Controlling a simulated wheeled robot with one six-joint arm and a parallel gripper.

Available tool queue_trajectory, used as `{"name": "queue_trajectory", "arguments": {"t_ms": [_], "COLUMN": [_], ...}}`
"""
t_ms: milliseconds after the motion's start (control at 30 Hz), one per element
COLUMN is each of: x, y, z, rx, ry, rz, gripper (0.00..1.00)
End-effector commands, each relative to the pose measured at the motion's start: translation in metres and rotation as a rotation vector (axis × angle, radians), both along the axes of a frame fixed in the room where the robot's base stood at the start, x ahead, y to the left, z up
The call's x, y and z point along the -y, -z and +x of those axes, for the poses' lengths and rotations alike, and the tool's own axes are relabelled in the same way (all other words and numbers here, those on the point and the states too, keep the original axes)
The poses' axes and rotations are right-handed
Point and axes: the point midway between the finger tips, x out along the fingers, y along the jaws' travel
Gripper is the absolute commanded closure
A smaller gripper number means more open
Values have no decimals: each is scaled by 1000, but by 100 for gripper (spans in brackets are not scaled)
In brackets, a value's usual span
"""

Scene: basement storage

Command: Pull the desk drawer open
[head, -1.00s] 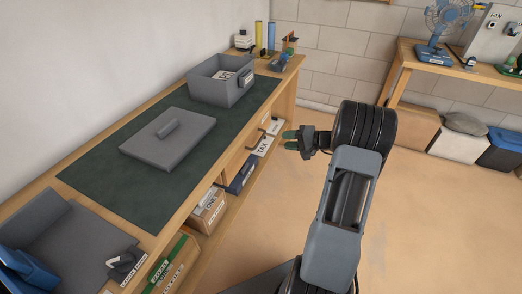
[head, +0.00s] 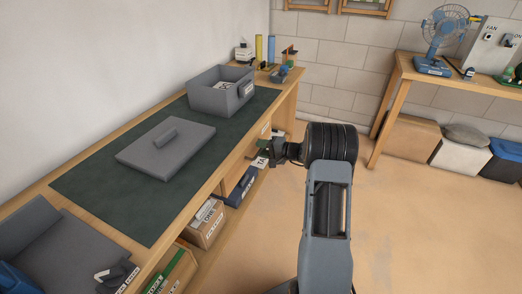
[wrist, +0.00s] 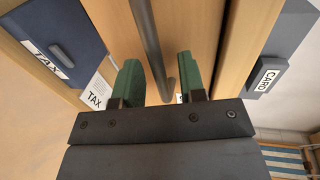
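The wooden desk (head: 150,237) runs along the left wall in the head view. Its drawer front (wrist: 198,25) shows in the wrist view as a pale wood panel with a dark bar handle (wrist: 149,40). The drawer looks shut. My gripper (head: 266,152) is at the desk's front side in the head view and hides the handle there. In the wrist view my gripper (wrist: 160,80) is open, its green fingers apart on either side of the handle's lower end. I cannot tell whether either finger touches the handle.
A dark blue TAX box (wrist: 52,38) is left of the drawer front in the wrist view. A grey bin (head: 212,100) and a grey slab (head: 165,150) lie on the desk's dark mat (head: 110,195). Cartons (head: 203,225) stand under the desk.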

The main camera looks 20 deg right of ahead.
Motion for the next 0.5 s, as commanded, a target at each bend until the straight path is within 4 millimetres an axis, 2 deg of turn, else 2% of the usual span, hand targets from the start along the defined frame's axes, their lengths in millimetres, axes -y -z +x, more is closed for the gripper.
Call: {"name": "queue_trajectory", "arguments": {"t_ms": [433, 500], "x": [-6, -5], "y": [1, 1], "z": [6, 6], "rx": [1, 1], "ry": [-1, -1], "rz": [-1, -1], "gripper": [63, 68]}}
